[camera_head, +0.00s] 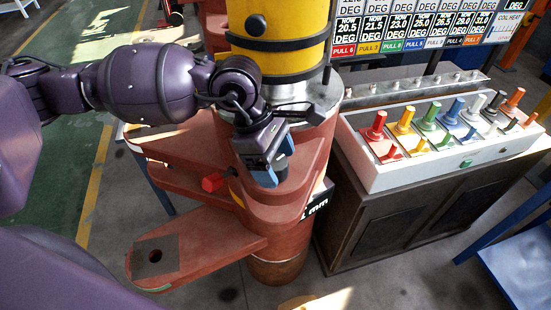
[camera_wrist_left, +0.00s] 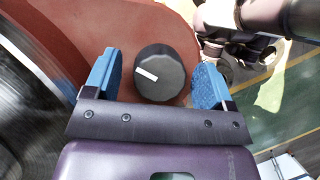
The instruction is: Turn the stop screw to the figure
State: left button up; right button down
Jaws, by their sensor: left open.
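The black round knob (camera_wrist_left: 165,72), which I take for the stop screw, has a white mark pointing to the upper left in the left wrist view. It sits on the red body of the bender (camera_head: 205,255). My left gripper (camera_head: 275,165) is open at the red plates around the column; its blue fingers (camera_wrist_left: 153,80) stand on either side of the knob, with gaps. In the head view I cannot make out the knob behind the gripper. A black readout (camera_head: 314,207) ending in "mm" shows beside the column; its figure is mostly hidden. My right gripper is out of view.
A console (camera_head: 360,160) with several coloured levers stands to the right on a dark cabinet (camera_head: 400,220). A board (camera_head: 420,28) with rows of degree figures stands behind it. Green floor (camera_head: 65,150) lies open at left.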

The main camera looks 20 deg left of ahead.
pick_arm(q)
jog(key=c, duration=0.9)
jog(key=shift+f+n+t+b, duration=0.1)
jog(key=shift+n+t+b, duration=0.25)
jog(key=shift+n, duration=0.55)
jog(key=shift+n+t, duration=0.35)
jog(key=shift+n, duration=0.45)
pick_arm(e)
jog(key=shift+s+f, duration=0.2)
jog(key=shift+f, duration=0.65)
pick_arm(q)
jog(key=o, duration=0.8)
jog(key=shift+c, duration=0.2)
jog(key=shift+o, duration=0.7)
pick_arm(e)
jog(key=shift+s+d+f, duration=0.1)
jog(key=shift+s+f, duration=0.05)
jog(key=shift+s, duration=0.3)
